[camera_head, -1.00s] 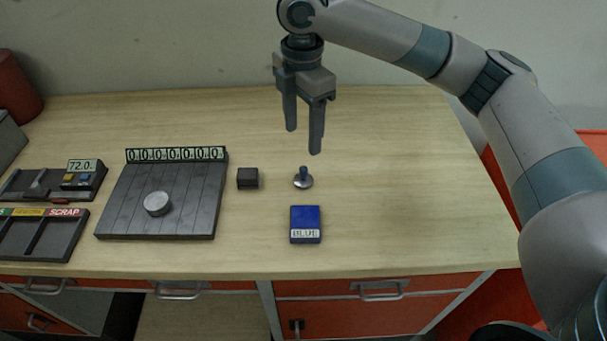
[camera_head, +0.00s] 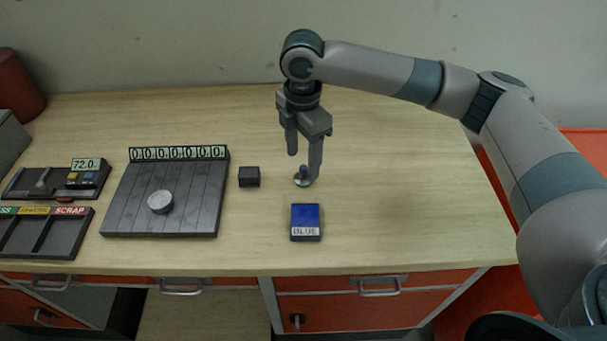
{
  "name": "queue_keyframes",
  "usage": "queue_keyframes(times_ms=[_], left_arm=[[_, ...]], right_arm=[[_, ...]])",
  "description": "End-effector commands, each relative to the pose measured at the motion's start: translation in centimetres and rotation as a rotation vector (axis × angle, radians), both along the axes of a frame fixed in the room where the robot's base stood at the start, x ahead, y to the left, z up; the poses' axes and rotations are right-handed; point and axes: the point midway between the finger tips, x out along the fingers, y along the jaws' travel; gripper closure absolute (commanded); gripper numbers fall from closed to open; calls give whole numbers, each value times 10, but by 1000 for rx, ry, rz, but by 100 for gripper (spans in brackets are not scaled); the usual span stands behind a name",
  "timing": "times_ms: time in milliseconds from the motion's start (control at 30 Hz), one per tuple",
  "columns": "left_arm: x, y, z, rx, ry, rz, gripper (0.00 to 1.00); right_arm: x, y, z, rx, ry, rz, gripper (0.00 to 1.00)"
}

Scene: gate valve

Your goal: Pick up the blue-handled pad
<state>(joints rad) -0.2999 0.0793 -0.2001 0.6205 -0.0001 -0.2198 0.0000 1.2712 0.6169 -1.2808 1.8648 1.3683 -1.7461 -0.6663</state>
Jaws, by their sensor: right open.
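My left gripper is not in view.
A blue box labelled BLUE (camera_head: 305,222) lies in front of the pad. A small black block (camera_head: 249,176) is to the left. A dark grooved board (camera_head: 165,200) with a number strip carries a grey disc (camera_head: 160,202). A sorting tray (camera_head: 40,232) is far left. The table's right side (camera_head: 410,190) is clear.

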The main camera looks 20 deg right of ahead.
Motion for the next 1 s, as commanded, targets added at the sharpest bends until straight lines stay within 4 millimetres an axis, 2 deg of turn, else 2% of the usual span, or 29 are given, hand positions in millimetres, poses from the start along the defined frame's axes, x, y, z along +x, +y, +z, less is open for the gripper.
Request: queue_keyframes(times_ms=[167, 367, 867, 1000], left_arm=[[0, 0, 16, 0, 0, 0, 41], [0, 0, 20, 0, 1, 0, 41], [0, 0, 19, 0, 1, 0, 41], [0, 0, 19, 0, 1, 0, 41]], right_arm=[[-5, -1, -18, -2, 4, 0, 42], [-4, -1, -39, -1, 0, 0, 42], [-4, -1, -42, -1, -1, 1, 42], [-4, -1, -42, -1, -1, 1, 74]])
